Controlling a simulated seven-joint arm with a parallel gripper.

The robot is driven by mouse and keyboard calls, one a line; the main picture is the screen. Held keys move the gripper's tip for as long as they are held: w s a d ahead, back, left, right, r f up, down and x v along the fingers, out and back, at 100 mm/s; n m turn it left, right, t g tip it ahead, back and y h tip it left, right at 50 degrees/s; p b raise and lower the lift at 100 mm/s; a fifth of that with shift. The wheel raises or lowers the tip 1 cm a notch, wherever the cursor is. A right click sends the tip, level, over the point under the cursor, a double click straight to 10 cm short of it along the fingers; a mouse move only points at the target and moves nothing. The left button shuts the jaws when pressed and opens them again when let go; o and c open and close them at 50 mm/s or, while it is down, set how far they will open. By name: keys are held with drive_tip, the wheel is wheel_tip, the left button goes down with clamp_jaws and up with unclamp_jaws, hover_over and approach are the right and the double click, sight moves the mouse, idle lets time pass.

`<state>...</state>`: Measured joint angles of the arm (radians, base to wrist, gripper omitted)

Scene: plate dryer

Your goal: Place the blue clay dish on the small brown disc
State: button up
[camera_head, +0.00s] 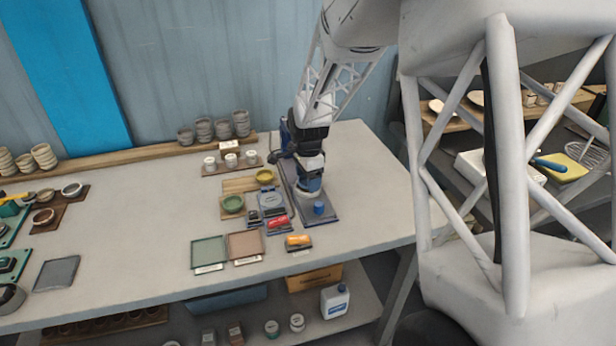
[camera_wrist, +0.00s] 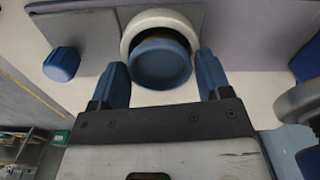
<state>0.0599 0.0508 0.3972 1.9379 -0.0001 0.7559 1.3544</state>
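In the wrist view, a round blue piece, apparently the blue clay dish (camera_wrist: 160,65), lies between the two blue fingers of my gripper (camera_wrist: 163,78). The fingers come right up to its sides; I cannot tell whether they press on it. Behind it is a white ring (camera_wrist: 133,30) with a dark brownish crescent inside, possibly the small brown disc; most of it is hidden. In the head view, my gripper (camera_head: 312,186) is low over a grey-blue slab (camera_head: 325,220) on the table. The dish cannot be made out there.
A blue knob (camera_head: 319,208) stands on the slab, close to my gripper, and shows in the wrist view (camera_wrist: 62,64). A green dish (camera_head: 232,204), a yellow dish (camera_head: 264,176) and several small items lie to the left. The right part of the table is clear.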

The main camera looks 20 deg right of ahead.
drive_tip(key=shift+o, duration=1.3)
wheel_tip(320, 180, up, 12)
drive_tip(key=shift+r, duration=0.15)
drive_tip(key=s+a+r+n+t, duration=0.1)
drive_tip(key=s+r+n, duration=0.3)
drive_tip(key=s, duration=0.6)
drive_tip(key=s+a+r+n, duration=0.1)
drive_tip(key=s+r+n, duration=0.3)
drive_tip(key=s, duration=0.6)
drive_tip(key=s+a+f+n+t, duration=0.1)
drive_tip(key=s+n, duration=0.7)
drive_tip(key=s, duration=0.9)
drive_tip(key=shift+s+a+t, duration=0.25)
drive_tip(key=shift+a+t, duration=0.05)
